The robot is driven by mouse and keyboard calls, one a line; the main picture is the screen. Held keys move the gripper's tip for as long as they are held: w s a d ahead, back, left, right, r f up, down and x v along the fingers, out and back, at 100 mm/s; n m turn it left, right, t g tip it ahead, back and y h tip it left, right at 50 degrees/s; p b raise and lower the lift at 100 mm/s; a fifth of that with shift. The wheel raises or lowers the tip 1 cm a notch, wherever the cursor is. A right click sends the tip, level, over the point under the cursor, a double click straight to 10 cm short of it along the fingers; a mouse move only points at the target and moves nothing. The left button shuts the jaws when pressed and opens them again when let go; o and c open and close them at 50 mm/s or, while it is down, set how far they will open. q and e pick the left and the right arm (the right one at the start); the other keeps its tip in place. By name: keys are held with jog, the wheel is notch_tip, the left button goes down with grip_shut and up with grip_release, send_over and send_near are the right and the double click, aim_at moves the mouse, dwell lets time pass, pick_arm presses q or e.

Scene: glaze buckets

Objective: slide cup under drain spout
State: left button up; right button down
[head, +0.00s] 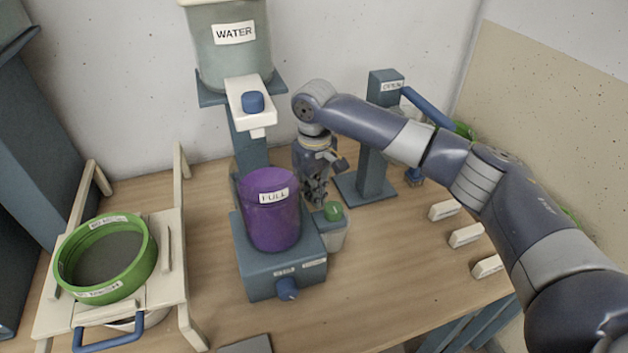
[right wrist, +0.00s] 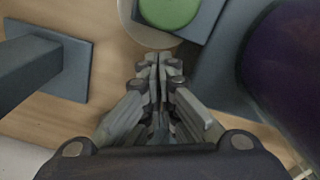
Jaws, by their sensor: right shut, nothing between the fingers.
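A pale cup (head: 332,238) stands on the table against the right side of the blue-grey stand (head: 262,262); it also shows at the top of the right wrist view (right wrist: 140,33). A round green part (head: 333,211) shows at the cup's top; I cannot tell whether it is inside or above it. A blue-grey piece beside it partly covers the cup, and I cannot make out the drain spout clearly. My right gripper (head: 316,192) points down just behind the cup, shut and empty; its fingertips (right wrist: 158,68) look close to the cup, contact unclear. My left gripper is out of view.
A purple bucket labelled FULL (head: 272,215) stands on the blue-grey stand, below the WATER tank (head: 230,55). A blue-grey post (head: 375,150) stands behind right. A green-rimmed sieve (head: 105,292) rests on a frame at left. Small white labelled blocks (head: 466,235) lie at right.

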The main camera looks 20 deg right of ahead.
jog(key=shift+f, duration=1.8)
jog(key=shift+s+d+r+p, duration=0.2)
jog(key=shift+s+p, duration=0.2)
jog(key=shift+p, duration=0.85)
jog(key=shift+s+d+p, duration=0.2)
jog(key=shift+s+p, duration=0.2)
jog(key=shift+p, duration=0.2)
jog(key=shift+s+f, duration=0.1)
jog(key=shift+f, duration=0.1)
jog(key=shift+r, duration=0.1)
